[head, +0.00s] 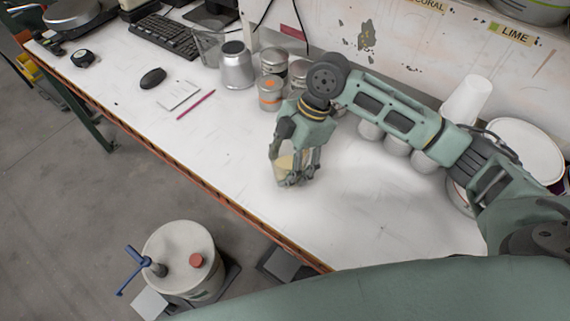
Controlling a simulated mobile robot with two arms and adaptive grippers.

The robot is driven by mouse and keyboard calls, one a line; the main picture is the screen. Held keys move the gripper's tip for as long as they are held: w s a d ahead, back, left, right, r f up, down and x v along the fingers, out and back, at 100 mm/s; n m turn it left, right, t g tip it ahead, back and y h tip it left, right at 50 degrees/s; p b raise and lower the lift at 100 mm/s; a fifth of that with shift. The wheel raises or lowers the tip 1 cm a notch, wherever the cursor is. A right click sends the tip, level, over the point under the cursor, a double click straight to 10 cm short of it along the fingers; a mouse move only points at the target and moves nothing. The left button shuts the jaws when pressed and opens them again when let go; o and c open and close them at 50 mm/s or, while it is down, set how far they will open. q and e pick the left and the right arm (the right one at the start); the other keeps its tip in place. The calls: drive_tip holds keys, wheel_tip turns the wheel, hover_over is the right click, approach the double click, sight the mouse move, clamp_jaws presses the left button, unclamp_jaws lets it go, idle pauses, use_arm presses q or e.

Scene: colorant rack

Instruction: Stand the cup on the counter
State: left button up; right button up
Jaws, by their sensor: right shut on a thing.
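My right gripper (296,178) points down over the white counter (350,220), right of the middle of the picture. It is shut on a pale cream cup (284,165). The fingers cover much of the cup, mostly on its right side. The cup looks about upright and low over the counter; I cannot tell whether its base touches the surface. My left gripper is not in the picture.
Several cans (270,93) and a silver canister (237,66) stand behind the gripper. A pink pencil (195,104), a notepad (179,94) and a black mouse (153,78) lie to the left. White stacked cups (466,100) stand at right. The counter's front area is clear.

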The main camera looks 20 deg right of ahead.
drive_tip(key=shift+f, duration=0.5)
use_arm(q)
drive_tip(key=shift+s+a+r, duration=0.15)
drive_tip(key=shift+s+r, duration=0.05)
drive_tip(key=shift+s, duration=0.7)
use_arm(e)
drive_tip(key=shift+f, duration=0.3)
drive_tip(key=o, duration=1.4)
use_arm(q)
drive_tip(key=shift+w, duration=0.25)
use_arm(e)
drive_tip(key=shift+d+r, duration=0.1)
drive_tip(key=shift+r, duration=0.2)
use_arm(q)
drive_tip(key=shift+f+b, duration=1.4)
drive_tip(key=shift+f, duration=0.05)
use_arm(e)
drive_tip(key=shift+v, duration=5.75)
